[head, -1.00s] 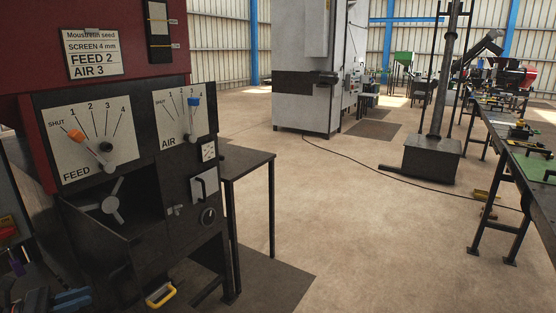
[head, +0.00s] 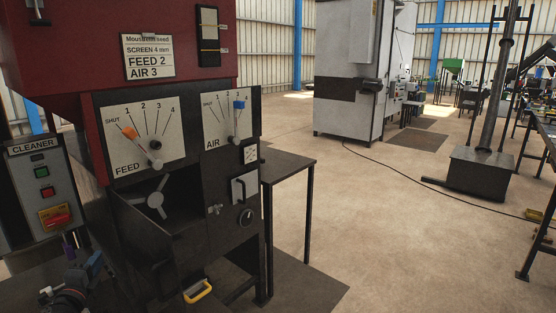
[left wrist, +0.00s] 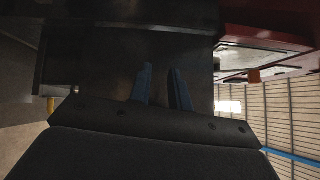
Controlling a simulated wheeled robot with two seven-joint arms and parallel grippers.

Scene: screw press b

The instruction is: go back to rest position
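My left gripper (head: 92,268) is low at the left of the head view, in front of the dark lower part of the red and black cleaner machine (head: 60,50). In the left wrist view its two blue fingers (left wrist: 161,88) stand apart with nothing between them. The fingers are clear of the FEED lever (head: 140,148) and the AIR lever (head: 237,120). The FEED lever's orange knob is at the upper left of its dial. The AIR lever's blue knob is at the upper right of its dial. My right gripper is not in view.
A CLEANER button box (head: 45,190) stands left of the machine. A small dark table (head: 285,165) adjoins its right side. A yellow handle (head: 198,291) sits low in front. A grey cabinet (head: 345,70) stands behind, and open concrete floor lies to the right.

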